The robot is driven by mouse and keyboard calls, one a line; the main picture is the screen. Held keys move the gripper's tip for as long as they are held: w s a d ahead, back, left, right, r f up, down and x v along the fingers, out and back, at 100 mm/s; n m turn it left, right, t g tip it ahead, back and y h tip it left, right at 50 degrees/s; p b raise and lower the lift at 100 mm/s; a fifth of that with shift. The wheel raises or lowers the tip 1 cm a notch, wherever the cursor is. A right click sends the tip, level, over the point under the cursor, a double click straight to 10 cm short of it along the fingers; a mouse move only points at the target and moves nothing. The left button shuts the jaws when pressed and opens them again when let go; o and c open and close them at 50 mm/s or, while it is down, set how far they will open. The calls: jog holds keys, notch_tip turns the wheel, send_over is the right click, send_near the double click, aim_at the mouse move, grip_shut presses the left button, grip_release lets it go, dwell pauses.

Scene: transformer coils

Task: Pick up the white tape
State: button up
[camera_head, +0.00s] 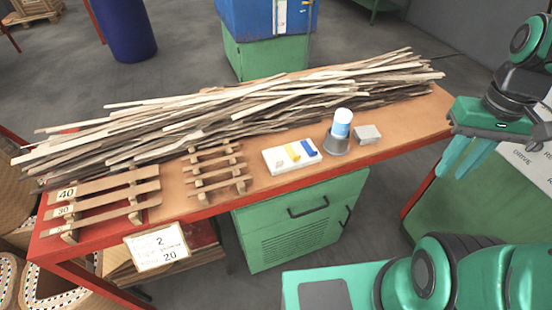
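No thing is plainly a roll of white tape. A flat white block (275,160) with a yellow piece (292,152) and a blue piece (309,147) on it lies near the table's front edge. To its right a white and blue cylinder (342,121) stands upright in a dark grey cup (336,145). Which of these is the tape, I cannot tell. My gripper (451,177) hangs at the right, beyond the table's right end and well apart from these things. Its two green fingers point down with a gap between them, and nothing shows in them.
A long pile of thin wooden strips (235,112) covers the back of the table (400,137). A small grey block (367,133) lies right of the cup. Wooden racks (215,168) and numbered slats (105,200) fill the left front. The table's right front is mostly bare.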

jog(key=w+a+n, duration=0.5)
jog(key=w+n, duration=0.2)
jog(key=w, duration=0.1)
jog(key=n+g+y, duration=0.1)
jog(key=n+y, duration=0.3)
jog(key=n, duration=1.3)
send_over(275, 155)
jog(key=s+d, duration=0.4)
notch_tip(275, 155, down, 8)
jog(key=shift+w+a+f, duration=0.1)
jog(key=shift+f, duration=0.05)
jog(key=shift+x, duration=2.9)
jog(key=shift+a, duration=0.1)
grip_shut()
